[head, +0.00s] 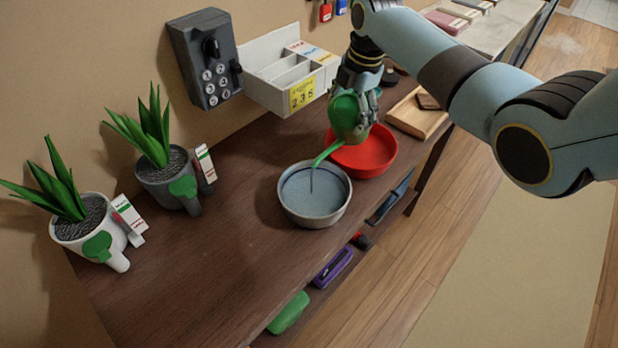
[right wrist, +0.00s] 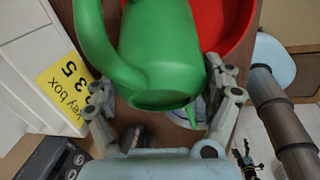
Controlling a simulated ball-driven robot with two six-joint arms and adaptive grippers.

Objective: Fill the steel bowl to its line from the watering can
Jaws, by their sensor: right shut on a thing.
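The steel bowl (head: 296,208) stands upright on the brown shelf, with bluish water inside. A thin dark stream drops from the spout tip into the water. The green watering can (head: 344,112) is tilted in the air, its spout over the bowl. My right gripper (head: 362,100) is shut on the can. In the right wrist view the can (right wrist: 160,55) sits between the fingers of my right gripper (right wrist: 165,105) and hides most of the bowl. I cannot make out the fill line.
A red bowl (head: 378,152) stands right behind the steel bowl, below the can. Two potted plants (head: 80,218) (head: 165,172) stand at left. A white divided box (head: 272,88) and a grey key box (head: 207,62) are at the wall. A wooden tray (head: 412,118) lies at right.

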